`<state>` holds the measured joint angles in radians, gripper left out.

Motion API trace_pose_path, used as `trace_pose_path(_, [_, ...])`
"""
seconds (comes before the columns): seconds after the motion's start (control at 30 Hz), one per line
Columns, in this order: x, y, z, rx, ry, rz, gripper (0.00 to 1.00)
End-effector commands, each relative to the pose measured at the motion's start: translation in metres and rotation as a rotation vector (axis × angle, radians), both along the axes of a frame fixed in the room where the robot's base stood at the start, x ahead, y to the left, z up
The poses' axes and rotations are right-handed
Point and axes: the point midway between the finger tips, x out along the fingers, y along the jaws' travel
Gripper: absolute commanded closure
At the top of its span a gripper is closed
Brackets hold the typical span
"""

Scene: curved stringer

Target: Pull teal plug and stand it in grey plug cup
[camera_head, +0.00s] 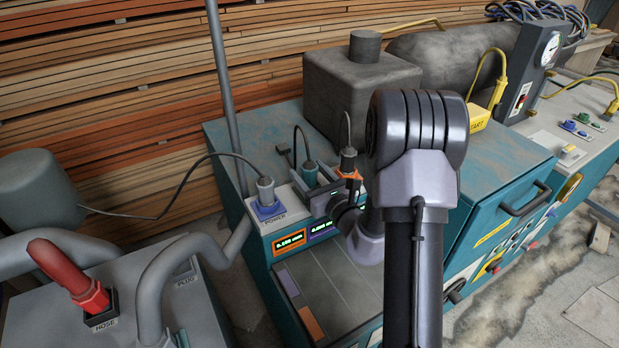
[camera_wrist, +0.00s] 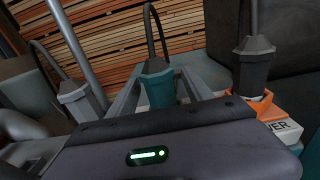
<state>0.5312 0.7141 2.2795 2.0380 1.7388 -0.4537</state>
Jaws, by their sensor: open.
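The teal plug (camera_head: 310,174) stands upright on the teal machine, with a black cable rising from its top. It also shows in the wrist view (camera_wrist: 157,86). My gripper (camera_wrist: 161,78) is open, with one finger on each side of the plug and a small gap visible on both sides. In the head view my gripper (camera_head: 308,182) is partly hidden by my arm. The plug's lower end is hidden behind my gripper body in the wrist view. A PLUG label (camera_head: 185,282) is on the grey cabinet at left; the grey cup is not clearly made out behind the grey pipe.
A grey plug (camera_head: 265,190) in a blue POWER socket stands left of the teal plug. A black plug (camera_wrist: 254,65) in an orange socket (camera_wrist: 266,107) stands close on the right. A grey post (camera_head: 226,90), bent grey pipes (camera_head: 185,245) and a red HOSE handle (camera_head: 70,275) are at left.

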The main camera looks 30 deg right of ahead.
Motion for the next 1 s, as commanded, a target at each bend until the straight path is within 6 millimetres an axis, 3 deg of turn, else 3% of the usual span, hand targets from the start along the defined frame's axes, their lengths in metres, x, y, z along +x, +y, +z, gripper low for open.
trace_pose_path(0.07, [0.0,0.0,0.0,0.0,0.0,0.0,0.41])
trace_pose_path(0.37, [0.0,0.0,0.0,0.0,0.0,0.0,1.0])
trace_pose_path(0.67, [-0.001,0.0,0.002,-0.001,-0.001,0.0,1.0])
trace_pose_path(0.97, [0.0,0.0,0.042,-0.003,-0.003,0.001,1.0])
trace_pose_path(1.0, [-0.007,-0.002,0.039,-0.001,0.0,-0.001,1.0])
